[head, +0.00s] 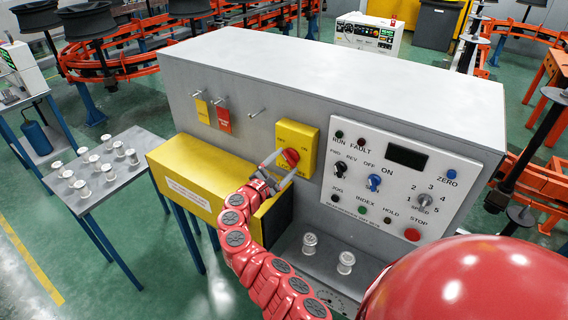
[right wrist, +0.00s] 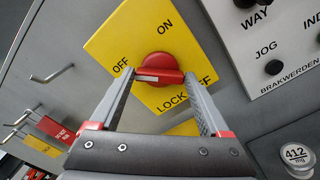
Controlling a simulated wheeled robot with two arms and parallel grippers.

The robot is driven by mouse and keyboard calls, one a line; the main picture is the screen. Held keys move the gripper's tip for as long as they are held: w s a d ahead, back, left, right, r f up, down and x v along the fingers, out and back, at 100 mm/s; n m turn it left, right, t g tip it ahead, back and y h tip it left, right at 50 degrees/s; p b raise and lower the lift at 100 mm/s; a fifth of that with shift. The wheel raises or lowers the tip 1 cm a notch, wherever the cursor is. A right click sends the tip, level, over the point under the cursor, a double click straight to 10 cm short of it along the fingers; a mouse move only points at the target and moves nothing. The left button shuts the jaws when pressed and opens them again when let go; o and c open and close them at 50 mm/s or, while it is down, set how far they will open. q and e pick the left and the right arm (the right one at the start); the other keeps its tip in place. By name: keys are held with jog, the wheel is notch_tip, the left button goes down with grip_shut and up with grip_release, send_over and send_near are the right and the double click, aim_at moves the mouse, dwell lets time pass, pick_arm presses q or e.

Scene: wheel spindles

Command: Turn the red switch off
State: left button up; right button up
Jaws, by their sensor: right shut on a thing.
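The red switch (head: 291,157) is a round knob with a grip bar on a yellow plate (head: 308,136) on the grey cabinet's front. It also shows in the right wrist view (right wrist: 160,66), where its bar lies nearly level with a pale mark toward its left end. The plate reads ON above, OFF at the left and LOCK OFF below. My right gripper (right wrist: 159,75) is shut on the switch, with one fingertip at each end of the bar. In the head view my right gripper (head: 281,170) reaches the switch from below. My left gripper is not in view.
A control panel (head: 398,185) with knobs and buttons is right of the switch. Hooks with yellow and red tags (head: 224,119) are at its left. A yellow box (head: 195,180) juts out below. Metal cylinders stand on the ledge (head: 325,265) and the side table (head: 105,195).

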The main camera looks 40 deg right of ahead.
jog(key=o, duration=1.2)
jog(key=shift+a, duration=0.1)
jog(key=shift+s+a+f+b, duration=0.1)
jog(key=shift+s+a+b, duration=0.2)
jog(key=shift+a, duration=0.25)
jog(key=b+v, duration=0.5)
jog(key=v, duration=1.1)
jog(key=shift+w+a, duration=0.1)
